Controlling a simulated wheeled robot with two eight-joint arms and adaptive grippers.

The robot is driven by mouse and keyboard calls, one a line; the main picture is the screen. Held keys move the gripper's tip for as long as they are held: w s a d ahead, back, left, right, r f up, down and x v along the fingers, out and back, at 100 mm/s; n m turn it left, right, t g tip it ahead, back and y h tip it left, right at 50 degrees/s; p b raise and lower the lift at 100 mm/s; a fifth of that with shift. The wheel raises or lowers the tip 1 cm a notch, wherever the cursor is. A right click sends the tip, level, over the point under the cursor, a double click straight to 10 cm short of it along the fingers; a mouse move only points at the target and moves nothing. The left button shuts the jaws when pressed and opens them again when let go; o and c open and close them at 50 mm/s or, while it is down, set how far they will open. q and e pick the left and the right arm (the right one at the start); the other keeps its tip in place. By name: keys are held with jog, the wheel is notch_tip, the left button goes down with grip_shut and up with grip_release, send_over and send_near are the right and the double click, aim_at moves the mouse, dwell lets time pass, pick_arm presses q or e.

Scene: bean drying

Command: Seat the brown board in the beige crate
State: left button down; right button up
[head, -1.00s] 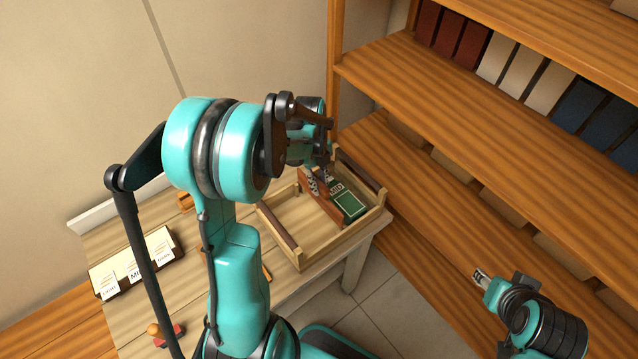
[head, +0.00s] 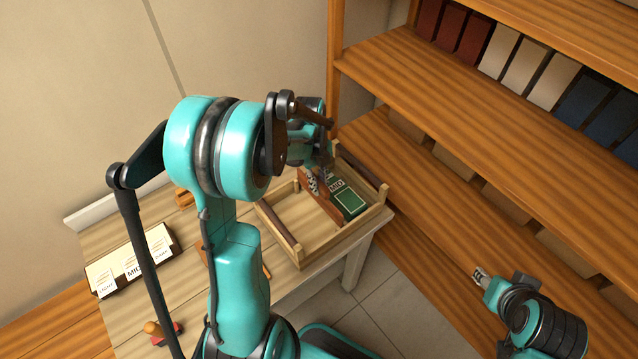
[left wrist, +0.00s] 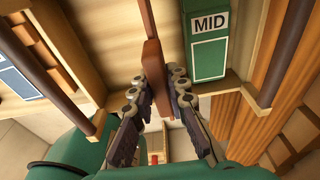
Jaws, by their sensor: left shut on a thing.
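The beige crate (head: 322,252) stands on the table, with dark brown strips along two of its sides. The brown board (head: 330,209) stands on edge inside it, running across the middle. My left gripper (head: 318,184) is shut on the board from above. In the left wrist view the fingers (left wrist: 164,76) close around the board (left wrist: 152,60). A green block labelled MID (head: 350,203) lies in the crate beside the board; it also shows in the left wrist view (left wrist: 208,52). I cannot tell whether the board touches the crate floor. My right gripper (head: 481,275) is away from the crate, lower right.
A label holder with white cards (head: 130,262) lies on the table at left. A stamp with a red base (head: 165,334) is near the front. Wooden shelves with red, cream and blue blocks (head: 590,100) stand at right. My left arm hides much of the table.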

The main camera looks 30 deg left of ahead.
aim_at(319, 203)
pick_arm(q)
jog(key=shift+f+b, duration=2.1)
jog(key=shift+f, duration=0.45)
jog(key=shift+r, duration=0.35)
dwell(2.0)
jog(key=shift+f+b, duration=0.35)
jog(key=shift+b, duration=0.1)
jog(key=shift+r, duration=0.35)
dwell(0.5)
jog(key=c, duration=1.4)
grip_release()
jog(key=shift+r+p, duration=0.1)
jog(key=shift+p, duration=0.2)
